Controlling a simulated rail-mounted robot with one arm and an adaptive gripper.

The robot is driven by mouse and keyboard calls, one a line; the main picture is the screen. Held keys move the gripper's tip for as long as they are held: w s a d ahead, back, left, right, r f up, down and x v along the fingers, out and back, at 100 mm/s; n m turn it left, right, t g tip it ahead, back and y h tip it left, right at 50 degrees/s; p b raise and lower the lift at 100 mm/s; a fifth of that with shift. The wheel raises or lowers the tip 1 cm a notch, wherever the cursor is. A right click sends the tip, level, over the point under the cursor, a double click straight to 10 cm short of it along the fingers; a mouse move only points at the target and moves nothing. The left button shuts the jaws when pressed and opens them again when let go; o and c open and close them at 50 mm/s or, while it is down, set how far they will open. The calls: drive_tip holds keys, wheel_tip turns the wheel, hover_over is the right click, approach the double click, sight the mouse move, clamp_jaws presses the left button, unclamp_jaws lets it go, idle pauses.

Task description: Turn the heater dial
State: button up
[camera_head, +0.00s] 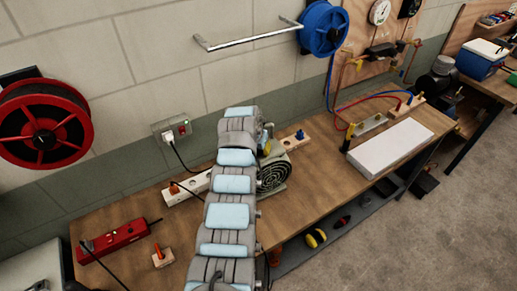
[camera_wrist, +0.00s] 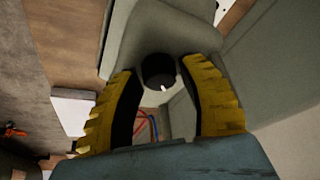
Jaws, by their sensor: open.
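The heater (camera_head: 273,174) stands on the workbench and is partly hidden behind my arm in the head view. Its round dark grille faces the front. In the wrist view the heater's grey-green housing (camera_wrist: 150,30) fills the top middle, with a black round dial (camera_wrist: 158,71) bearing a white pointer mark. My gripper (camera_wrist: 166,85) is open, with its yellow-backed fingers on the left and right of the dial. I see a gap between each finger and the dial. In the head view my arm hides the gripper fingers and the dial.
The wooden workbench (camera_head: 330,185) also bears a red tool (camera_head: 118,240) at left, a white power strip (camera_head: 187,189) behind my arm and a white slab (camera_head: 390,148) at right. A cord runs from the wall outlet (camera_head: 171,131). Bare bench top lies right of the heater.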

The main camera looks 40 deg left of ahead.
drive_tip(key=shift+c, duration=0.2)
clamp_jaws()
drive_tip(key=shift+d+f+n, duration=0.1)
drive_tip(key=shift+f+n, duration=0.05)
drive_tip(key=shift+n, duration=0.15)
drive_tip(key=n+y+b, duration=0.1)
drive_tip(key=n, duration=0.1)
drive_tip(key=n+b, duration=0.1)
drive_tip(key=n, duration=0.1)
drive_tip(key=shift+f+g+y, duration=0.1)
drive_tip(key=shift+g+y, duration=0.3)
drive_tip(key=n+g+b, duration=0.1)
drive_tip(key=n+b, duration=0.2)
drive_tip(key=shift+n+y, duration=0.3)
drive_tip(key=shift+n+b, duration=0.4)
drive_tip(key=shift+b, duration=0.25)
drive_tip(key=shift+o, duration=0.2)
unclamp_jaws()
